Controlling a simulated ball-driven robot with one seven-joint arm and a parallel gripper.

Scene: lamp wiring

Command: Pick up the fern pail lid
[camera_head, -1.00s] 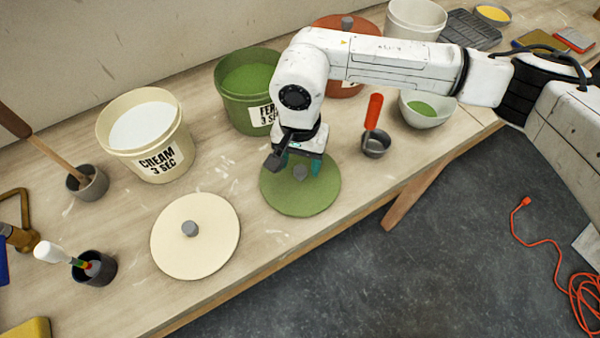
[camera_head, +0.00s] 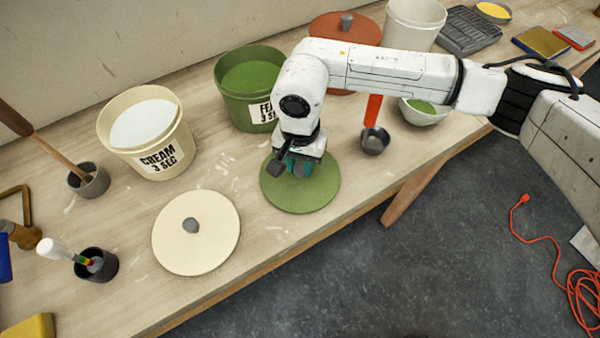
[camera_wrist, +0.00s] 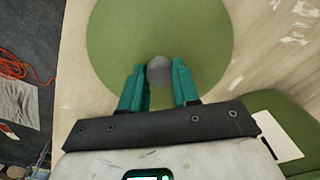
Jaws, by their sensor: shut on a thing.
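The fern pail lid is a flat green disc (camera_head: 315,195) lying on the workbench in front of the green pail. Its grey knob (camera_wrist: 159,70) shows in the wrist view at the middle of the disc. My gripper (camera_head: 300,168) is over the lid, with its teal fingers low at the knob. In the wrist view my gripper (camera_wrist: 159,88) has one finger on each side of the knob and is shut on it. The lid appears to rest on the bench. In the head view the fingers hide most of the knob.
The green fern pail (camera_head: 245,90) stands open behind the lid. A cream lid (camera_head: 205,250) lies to the left, below the cream pail (camera_head: 160,145). The bench's front edge is close to the green lid.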

